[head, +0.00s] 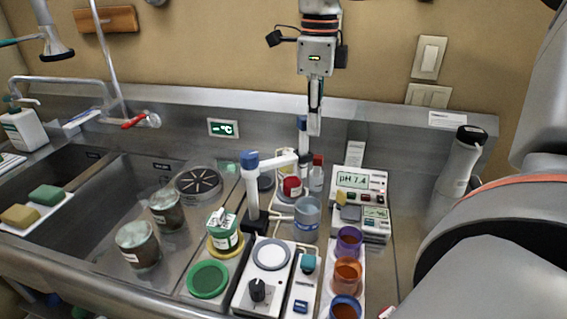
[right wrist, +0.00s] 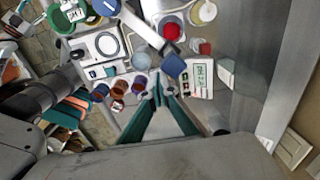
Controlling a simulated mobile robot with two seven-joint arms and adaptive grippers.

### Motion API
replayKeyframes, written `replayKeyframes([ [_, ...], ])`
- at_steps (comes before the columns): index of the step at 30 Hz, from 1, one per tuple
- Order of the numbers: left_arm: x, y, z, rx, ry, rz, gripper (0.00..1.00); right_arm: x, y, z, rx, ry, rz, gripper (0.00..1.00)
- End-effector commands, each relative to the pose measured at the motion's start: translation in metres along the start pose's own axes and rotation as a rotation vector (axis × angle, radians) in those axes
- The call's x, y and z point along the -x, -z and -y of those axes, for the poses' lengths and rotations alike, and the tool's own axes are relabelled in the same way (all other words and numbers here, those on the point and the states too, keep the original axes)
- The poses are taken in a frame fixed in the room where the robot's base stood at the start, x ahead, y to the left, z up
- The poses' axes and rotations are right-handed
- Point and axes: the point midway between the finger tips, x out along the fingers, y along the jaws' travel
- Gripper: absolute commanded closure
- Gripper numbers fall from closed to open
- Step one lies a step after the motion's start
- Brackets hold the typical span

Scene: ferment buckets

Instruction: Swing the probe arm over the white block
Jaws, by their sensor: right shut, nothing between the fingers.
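The probe arm (head: 280,161) is a white bar on a white post with a blue cap. It reaches right from the post to a blue-topped probe end (head: 303,124), and shows in the right wrist view (right wrist: 150,40). A white block (head: 246,291) with a round grey plate and a black knob stands in front of the post; the bar does not lie over it. My right gripper (head: 315,132) points down beside the probe end, shut and empty. Its closed tips (right wrist: 157,90) are near the blue probe top (right wrist: 174,66); contact cannot be told. My left gripper is out of view.
A beaker of bluish liquid (head: 306,218) stands right of the post. Coloured cups (head: 347,271) line the front right, below a pH meter (head: 361,181). A green-labelled jar (head: 224,236) stands left of the post.

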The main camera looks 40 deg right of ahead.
Motion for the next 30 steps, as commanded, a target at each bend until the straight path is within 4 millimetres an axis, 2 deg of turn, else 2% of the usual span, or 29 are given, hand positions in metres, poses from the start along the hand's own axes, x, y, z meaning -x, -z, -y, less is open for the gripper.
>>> replayKeyframes([
  [15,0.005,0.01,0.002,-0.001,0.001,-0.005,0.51,0.001,-0.016,0.025,0.0,0.0,0.001,1.0],
  [30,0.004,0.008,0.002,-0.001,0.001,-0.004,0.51,0.0,-0.007,0.014,0.0,0.0,0.001,1.0],
])
